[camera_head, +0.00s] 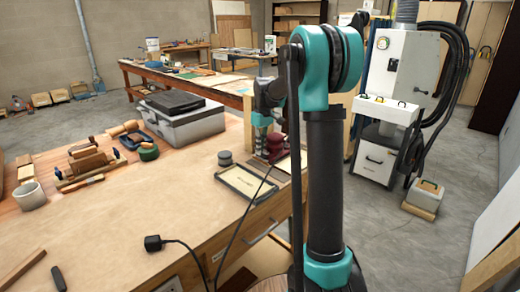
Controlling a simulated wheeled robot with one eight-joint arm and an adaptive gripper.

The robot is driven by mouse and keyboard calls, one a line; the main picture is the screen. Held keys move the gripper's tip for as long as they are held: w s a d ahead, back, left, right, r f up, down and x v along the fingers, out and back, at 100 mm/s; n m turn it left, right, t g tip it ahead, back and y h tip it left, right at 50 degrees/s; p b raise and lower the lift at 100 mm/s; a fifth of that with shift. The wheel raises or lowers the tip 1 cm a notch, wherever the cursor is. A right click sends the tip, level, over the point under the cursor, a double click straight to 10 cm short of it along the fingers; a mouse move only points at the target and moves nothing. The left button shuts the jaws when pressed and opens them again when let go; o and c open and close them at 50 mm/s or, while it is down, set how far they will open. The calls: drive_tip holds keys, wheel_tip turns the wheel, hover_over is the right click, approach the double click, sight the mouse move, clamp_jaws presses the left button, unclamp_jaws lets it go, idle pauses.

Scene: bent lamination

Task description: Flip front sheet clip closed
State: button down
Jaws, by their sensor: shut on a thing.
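My gripper (263,147) hangs at the right end of the workbench, small and partly hidden by my own arm. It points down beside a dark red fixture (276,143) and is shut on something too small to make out. The fixture stands near the bench's right edge, and its right side is partly covered by my arm. I cannot make out the front sheet clip or its position. A dark-rimmed tray (222,181) with a pale inside lies flat in front of the fixture, near the bench's front edge.
A grey case (182,121), wooden tools (88,163) and a pale mug (30,196) occupy the bench's back and left. A black cable (182,243) crosses the front. The bench's middle (130,215) is clear.

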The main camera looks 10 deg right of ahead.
drive_tip(key=c, duration=1.7)
unclamp_jaws()
drive_tip(key=shift+r, duration=0.1)
drive_tip(key=shift+w+d+r, duration=0.1)
drive_tip(key=shift+d+r, duration=0.05)
drive_tip(key=shift+r, duration=1.8)
drive_tip(key=shift+w+d+r, duration=0.1)
drive_tip(key=shift+r, duration=1.8)
